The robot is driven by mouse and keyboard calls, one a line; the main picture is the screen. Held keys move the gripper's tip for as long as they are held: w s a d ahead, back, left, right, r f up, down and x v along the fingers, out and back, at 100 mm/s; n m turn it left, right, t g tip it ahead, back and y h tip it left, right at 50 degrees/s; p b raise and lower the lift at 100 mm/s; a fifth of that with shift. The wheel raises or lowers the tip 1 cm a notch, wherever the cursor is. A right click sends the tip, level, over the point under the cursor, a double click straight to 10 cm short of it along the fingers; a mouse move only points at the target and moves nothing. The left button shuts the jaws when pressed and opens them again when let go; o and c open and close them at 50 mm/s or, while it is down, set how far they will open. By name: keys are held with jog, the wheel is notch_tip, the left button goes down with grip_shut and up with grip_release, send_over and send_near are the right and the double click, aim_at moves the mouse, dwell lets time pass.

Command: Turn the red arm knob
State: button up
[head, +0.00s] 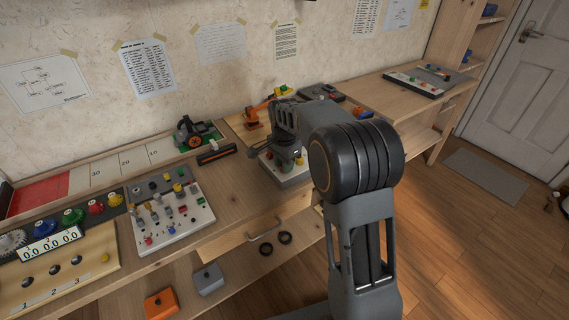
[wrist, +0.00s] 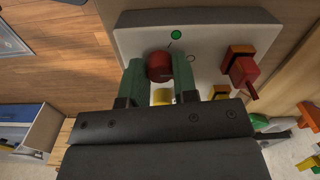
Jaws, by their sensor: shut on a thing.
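A round dark-red knob (wrist: 158,62) stands on a white control panel (wrist: 205,42) in the wrist view. My gripper (wrist: 158,78) has its green fingers on both sides of this knob and is shut on it. A green dot (wrist: 176,34) sits on the panel just above the knob. In the head view my gripper (head: 287,158) is over the white panel (head: 293,182) on the bench, and my arm hides much of it. The red knob cannot be made out there.
To the right of the held knob are a red lever (wrist: 243,72) on an orange base and a yellow block (wrist: 219,92). A grey-and-white switch board (head: 172,235) lies left on the bench. A small orange arm model (head: 262,108) stands behind my gripper.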

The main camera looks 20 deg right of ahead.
jog(key=shift+r+n+p, duration=0.1)
jog(key=shift+n+p, duration=0.2)
jog(key=shift+r+n+p, duration=0.1)
jog(key=shift+n+p, duration=0.65)
jog(key=shift+n, duration=0.35)
jog(key=n+p, duration=0.1)
jog(key=n, duration=0.1)
jog(key=shift+n, duration=0.4)
jog(key=n+p, duration=0.2)
jog(key=n, duration=0.4)
jog(key=o, duration=0.9)
jog(key=shift+o, duration=0.2)
notch_tip(320, 180, up, 14)
jog(key=p, duration=0.2)
jog(key=shift+f, duration=0.25)
